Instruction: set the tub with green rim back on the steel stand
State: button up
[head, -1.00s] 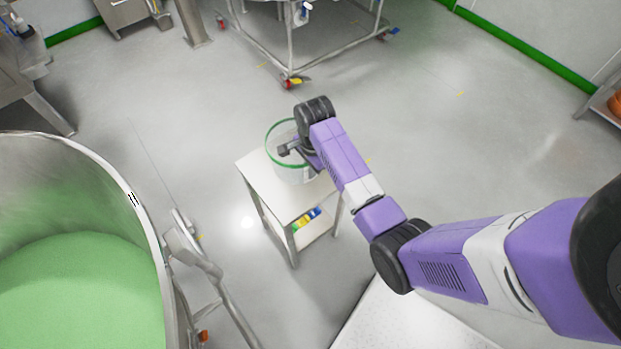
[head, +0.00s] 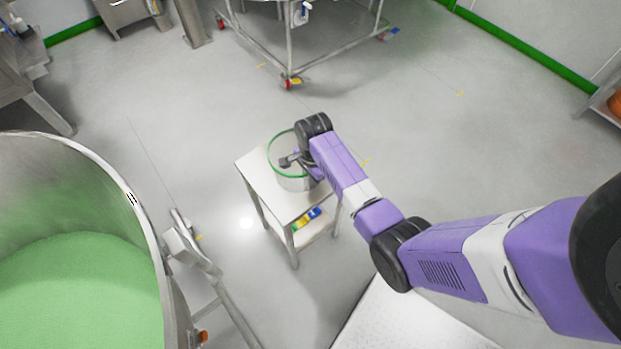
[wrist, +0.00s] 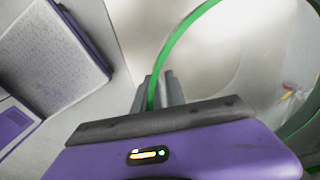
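The tub with green rim (head: 278,177) is a clear-looking, round, open tub. In the head view it is over the back part of the steel stand (head: 253,172), upright or nearly so. I cannot tell whether its base touches the top. My gripper (head: 287,161) is at the tub's rim, with the arm reaching in from the right. In the wrist view the green rim (wrist: 187,27) runs down between the two grey fingers of my gripper (wrist: 158,92), which are close together on the tub's wall. The wrist hides part of the tub's right side.
Blue and yellow items (head: 306,218) lie on the stand's lower shelf. A large steel vessel with green contents (head: 80,290) fills the lower left. A wheeled steel frame (head: 290,50) stands behind. The floor around the stand is mostly clear.

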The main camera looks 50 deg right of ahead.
jog(key=shift+o, duration=0.2)
jog(key=shift+r, duration=0.1)
notch_tip(320, 180, up, 12)
jog(key=shift+s+p, duration=0.25)
jog(key=shift+p, duration=0.05)
jog(key=shift+r, duration=0.1)
dwell(0.7)
